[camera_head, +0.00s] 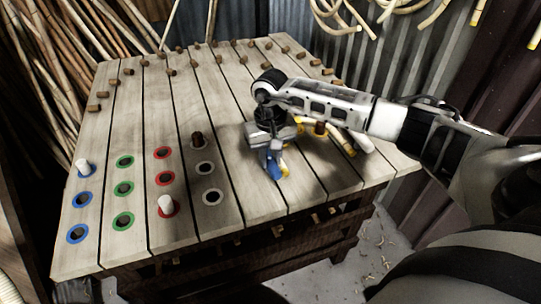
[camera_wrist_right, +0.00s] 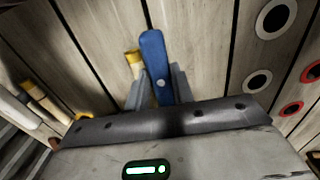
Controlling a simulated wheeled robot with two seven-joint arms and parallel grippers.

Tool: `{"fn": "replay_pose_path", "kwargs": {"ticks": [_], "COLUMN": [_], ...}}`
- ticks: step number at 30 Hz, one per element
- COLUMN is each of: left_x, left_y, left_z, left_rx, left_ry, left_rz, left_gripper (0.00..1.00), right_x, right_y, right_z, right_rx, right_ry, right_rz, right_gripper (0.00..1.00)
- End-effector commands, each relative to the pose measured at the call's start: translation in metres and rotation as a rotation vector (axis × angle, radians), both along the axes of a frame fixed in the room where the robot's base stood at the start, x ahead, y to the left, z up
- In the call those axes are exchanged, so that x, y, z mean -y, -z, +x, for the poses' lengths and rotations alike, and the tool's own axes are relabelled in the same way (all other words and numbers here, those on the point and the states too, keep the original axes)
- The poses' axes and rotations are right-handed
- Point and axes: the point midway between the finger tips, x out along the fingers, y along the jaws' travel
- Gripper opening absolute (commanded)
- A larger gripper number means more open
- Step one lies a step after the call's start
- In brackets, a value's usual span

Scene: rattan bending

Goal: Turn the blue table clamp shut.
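The blue table clamp (camera_head: 273,164) is near the front edge of the slatted table, right of the rings. Its blue lever (camera_wrist_right: 154,62) points up in the right wrist view, with a pivot dot near its lower end. My right gripper (camera_head: 271,156) is over the clamp from above. In the wrist view its two fingers (camera_wrist_right: 160,88) lie close against both sides of the lever and appear shut on it. The clamp's lower part is hidden by the gripper. A yellow part (camera_wrist_right: 133,57) shows beside the lever. My left gripper is not in view.
Several small wooden pegs (camera_head: 128,71) stand toward the back. Yellow-banded rattan pieces (camera_head: 345,142) lie right of the clamp.

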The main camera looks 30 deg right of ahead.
Motion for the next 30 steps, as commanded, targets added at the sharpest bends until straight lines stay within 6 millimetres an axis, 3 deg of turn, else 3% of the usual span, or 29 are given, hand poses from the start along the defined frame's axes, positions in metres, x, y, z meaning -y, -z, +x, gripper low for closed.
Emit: {"fn": "replay_pose_path", "kwargs": {"ticks": [14, 30], "left_x": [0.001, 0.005], "left_y": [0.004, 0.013], "left_z": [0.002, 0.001], "left_rx": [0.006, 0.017], "left_ry": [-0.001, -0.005], "left_rz": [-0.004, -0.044], "left_gripper": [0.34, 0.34], "right_x": [0.0, -0.002], "right_y": [0.001, 0.001], "right_z": [0.001, 0.002], "right_rx": [0.001, 0.001], "right_ry": [0.113, 0.594], "right_rz": [0.0, 0.0], "right_gripper": [0.01, 0.01]}}
